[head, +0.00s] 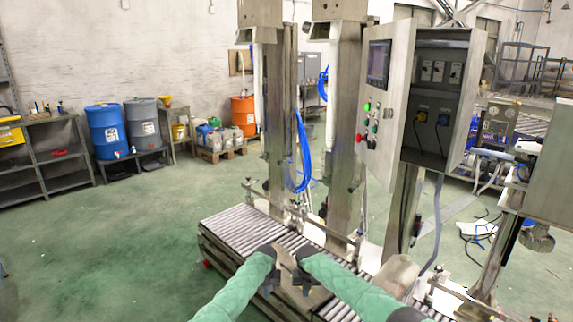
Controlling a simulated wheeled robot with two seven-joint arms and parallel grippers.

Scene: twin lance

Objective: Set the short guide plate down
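My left gripper (274,254) and my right gripper (299,262) are close together over the near part of the roller conveyor (245,229). Both are small, dark and partly covered by my green-sleeved arms. A grey-brown metal piece (297,298) shows between and just below them. It may be the short guide plate, but I cannot tell whether either gripper holds it or whether it rests on the conveyor. The fingertips are too small and hidden to read.
Two steel filling columns (343,130) rise behind the conveyor. An open control cabinet (437,100) stands to their right. A grey-brown block (397,274) is right of my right arm. The green floor (110,235) at left is clear.

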